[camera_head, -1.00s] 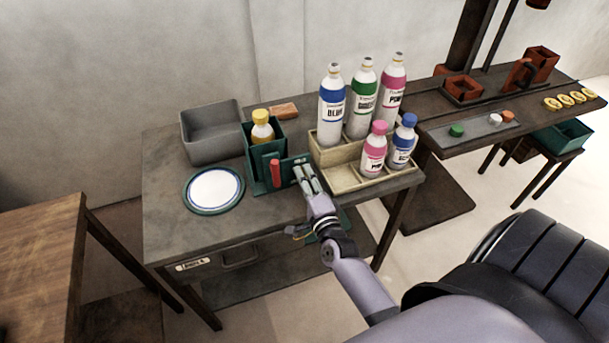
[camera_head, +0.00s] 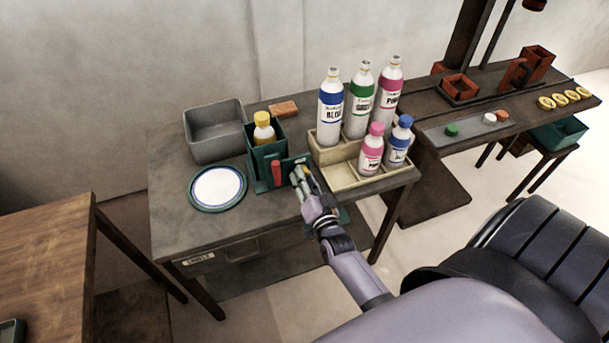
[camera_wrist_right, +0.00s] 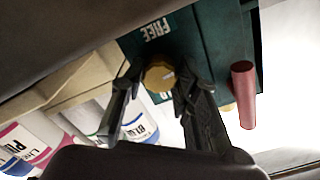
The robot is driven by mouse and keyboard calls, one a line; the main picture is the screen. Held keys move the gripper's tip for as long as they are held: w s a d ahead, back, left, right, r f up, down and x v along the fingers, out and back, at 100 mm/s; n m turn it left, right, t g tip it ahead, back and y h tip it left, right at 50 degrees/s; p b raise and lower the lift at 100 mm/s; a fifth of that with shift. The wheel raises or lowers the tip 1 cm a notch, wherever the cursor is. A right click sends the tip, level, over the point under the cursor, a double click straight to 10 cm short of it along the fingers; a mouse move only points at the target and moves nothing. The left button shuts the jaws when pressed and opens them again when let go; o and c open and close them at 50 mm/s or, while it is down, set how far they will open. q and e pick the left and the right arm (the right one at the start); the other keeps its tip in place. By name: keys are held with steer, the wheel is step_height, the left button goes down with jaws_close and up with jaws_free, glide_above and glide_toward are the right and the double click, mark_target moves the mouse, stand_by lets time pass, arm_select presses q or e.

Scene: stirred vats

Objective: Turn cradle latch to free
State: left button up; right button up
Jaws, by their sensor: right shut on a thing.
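The teal cradle (camera_head: 258,159) stands on the grey table and holds a bottle with a yellow cap (camera_head: 263,133). A red handle (camera_head: 276,174) stands upright at its front; it shows in the wrist view (camera_wrist_right: 243,96). My right gripper (camera_head: 299,174) is at the cradle's right front plate. In the wrist view, its fingers (camera_wrist_right: 158,84) are shut on the yellow latch knob (camera_wrist_right: 158,72), one on each side. A pale mark on the knob points roughly right in that view. The word FREE (camera_wrist_right: 157,29) reads upside down above the knob. A second label below is partly hidden. My left gripper is out of view.
A wooden rack (camera_head: 342,178) with several bottles stands close right of my right gripper. A grey bin (camera_head: 214,145) and a round plate (camera_head: 218,187) are to the left. An orange-brown block (camera_head: 284,109) lies behind. The table's front left is clear.

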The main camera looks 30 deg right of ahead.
steer(key=n+p, duration=0.1)
steer(key=n, duration=0.4)
steer(key=shift+n, duration=0.3)
steer(key=n, duration=0.4)
steer(key=shift+n+p, duration=0.4)
steer(key=shift+d, duration=0.1)
steer(key=o, duration=1.2)
steer(key=shift+c, duration=0.2)
steer(key=shift+s, duration=0.15)
steer(key=v, duration=1.1)
steer(key=shift+s+a, duration=0.25)
steer(key=shift+s, duration=0.1)
